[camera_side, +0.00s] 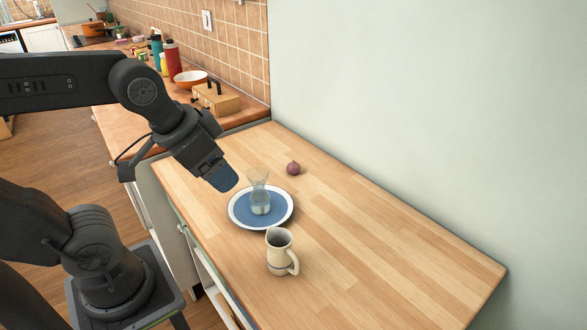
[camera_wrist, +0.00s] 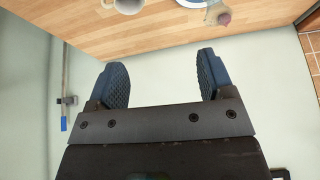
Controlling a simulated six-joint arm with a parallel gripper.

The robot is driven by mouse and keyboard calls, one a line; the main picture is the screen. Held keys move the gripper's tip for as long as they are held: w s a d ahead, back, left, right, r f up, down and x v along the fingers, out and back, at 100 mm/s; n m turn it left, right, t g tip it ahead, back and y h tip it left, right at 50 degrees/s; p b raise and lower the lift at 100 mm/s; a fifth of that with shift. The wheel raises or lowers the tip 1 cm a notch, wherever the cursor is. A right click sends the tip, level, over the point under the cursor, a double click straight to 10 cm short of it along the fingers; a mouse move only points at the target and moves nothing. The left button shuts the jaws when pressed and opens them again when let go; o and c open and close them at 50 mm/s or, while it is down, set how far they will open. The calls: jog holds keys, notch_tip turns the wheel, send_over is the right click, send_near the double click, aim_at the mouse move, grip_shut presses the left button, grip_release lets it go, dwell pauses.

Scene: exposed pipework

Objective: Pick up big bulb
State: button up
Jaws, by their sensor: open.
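A small round purple onion (camera_side: 293,168), the only bulb-like thing I see, lies on the wooden counter behind and right of the plate. In the wrist view a pinkish round shape at the top right looks like this onion (camera_wrist: 225,18), next to or partly behind the glass. My gripper (camera_side: 222,178) is in the air left of the glass and apart from the onion. In the wrist view its two blue fingers (camera_wrist: 160,80) are wide apart with nothing between them.
A clear glass vase (camera_side: 260,197) stands on a blue plate with a white rim (camera_side: 238,219). A cream mug (camera_side: 281,256) stands in front. The right side of the wooden counter (camera_side: 400,265) is clear. A pale wall (camera_side: 420,100) rises behind. Bottles and a bowl (camera_side: 190,79) are farther back.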

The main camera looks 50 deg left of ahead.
jog(key=w+a+r+m+g, duration=0.1)
jog(key=w+a+m, duration=0.15)
jog(key=w, duration=0.35)
jog(key=w+a+r+m+g, duration=0.1)
jog(key=w+r+m, duration=0.1)
jog(key=w+m, duration=0.25)
jog(key=m+g, duration=0.3)
jog(key=m, duration=1.1)
send_over(294, 165)
notch_tip(294, 165, down, 14)
jog(key=r, duration=0.1)
jog(key=f, duration=0.8)
jog(key=shift+a+f, duration=0.15)
jog(key=shift+a, duration=0.05)
jog(key=shift+w+a+f, duration=0.15)
jog(key=shift+f, duration=1.35)
jog(key=shift+w+a+f, duration=0.1)
jog(key=shift+f, duration=1.35)
jog(key=c, duration=1)
jog(key=shift+r, duration=0.1)
